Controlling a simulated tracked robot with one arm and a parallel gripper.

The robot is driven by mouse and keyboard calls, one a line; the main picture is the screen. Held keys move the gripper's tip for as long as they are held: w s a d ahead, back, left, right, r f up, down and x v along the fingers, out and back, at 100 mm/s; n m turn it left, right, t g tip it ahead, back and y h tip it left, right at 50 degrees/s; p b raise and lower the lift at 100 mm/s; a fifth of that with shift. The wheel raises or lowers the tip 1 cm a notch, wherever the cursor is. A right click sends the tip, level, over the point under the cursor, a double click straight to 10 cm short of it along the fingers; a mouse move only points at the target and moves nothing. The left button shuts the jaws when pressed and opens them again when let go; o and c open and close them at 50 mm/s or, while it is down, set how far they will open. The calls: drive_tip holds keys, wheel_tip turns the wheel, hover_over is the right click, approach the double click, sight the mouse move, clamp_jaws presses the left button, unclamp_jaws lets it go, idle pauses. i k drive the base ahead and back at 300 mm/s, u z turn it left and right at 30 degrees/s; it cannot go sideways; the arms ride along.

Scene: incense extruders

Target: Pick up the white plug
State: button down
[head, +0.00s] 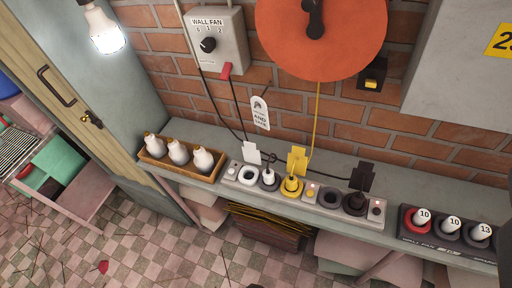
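A power strip (325,208) lies on the narrow grey shelf along the brick wall. A small white plug (269,177) stands upright in a dark round socket toward the strip's left part. A white tag (252,153) is beside it at upper left, close to a black cord. To its right a yellow plug (291,186) with a yellow tag sits in a yellow socket. A black plug (355,202) with a black tag sits near the right end. An empty white socket (247,175) and an empty dark socket (330,198) also show. My gripper is not visible.
A wooden tray (182,172) of white bulbs stands left of the strip. A dark box of numbered fuses (452,232) stands at right. Cords hang from the wall fan switch (212,38) and orange disc (322,38). A lit bulb (105,35) hangs upper left.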

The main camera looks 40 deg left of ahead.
sight(269, 178)
drive_tip(key=u, duration=0.75)
drive_tip(key=k, duration=0.6)
drive_tip(key=u, duration=0.2)
